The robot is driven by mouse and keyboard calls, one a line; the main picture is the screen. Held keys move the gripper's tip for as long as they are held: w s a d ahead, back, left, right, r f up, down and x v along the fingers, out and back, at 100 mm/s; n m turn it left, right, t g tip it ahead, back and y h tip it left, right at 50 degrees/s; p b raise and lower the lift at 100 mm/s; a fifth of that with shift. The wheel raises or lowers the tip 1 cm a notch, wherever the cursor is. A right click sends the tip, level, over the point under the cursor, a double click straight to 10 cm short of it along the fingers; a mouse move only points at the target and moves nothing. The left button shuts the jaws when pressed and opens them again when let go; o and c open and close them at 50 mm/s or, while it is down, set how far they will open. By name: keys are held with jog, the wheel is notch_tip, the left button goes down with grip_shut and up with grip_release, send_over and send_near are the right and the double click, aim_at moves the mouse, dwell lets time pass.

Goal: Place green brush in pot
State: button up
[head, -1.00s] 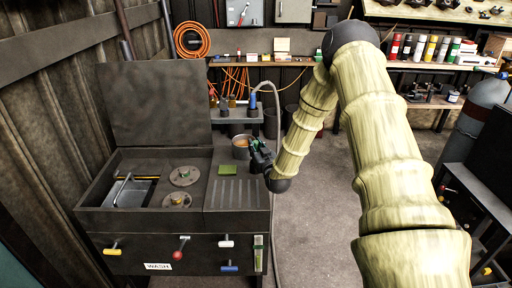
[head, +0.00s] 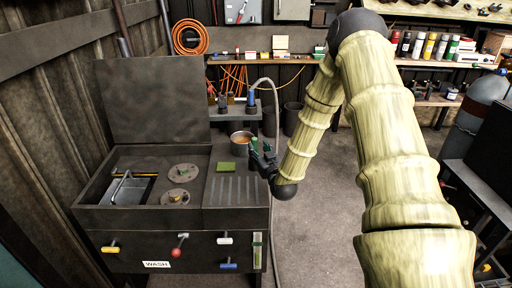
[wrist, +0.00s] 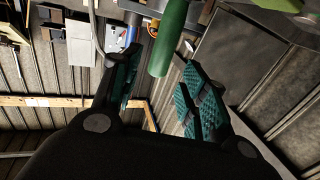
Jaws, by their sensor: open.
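In the head view the green handle (head: 254,145) stands roughly upright at my gripper's tip. My gripper (head: 262,159) is open, above the right rear edge of the wash station. In the wrist view my gripper (wrist: 158,85) has its fingers apart, one on each side of the handle. The metal pot (head: 241,139) with brownish contents is just behind and left of my gripper. I cannot tell whether the brush touches it.
The wash station (head: 235,217) has a raised lid (head: 154,104), a basin with a tap and a ribbed drain area. A green pad (head: 227,167) lies near the pot. A grey hose (head: 276,115) rises behind my gripper. Open floor (head: 320,220) lies to the right.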

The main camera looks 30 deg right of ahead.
jog(key=b+v, duration=0.1)
jog(key=v, duration=0.6)
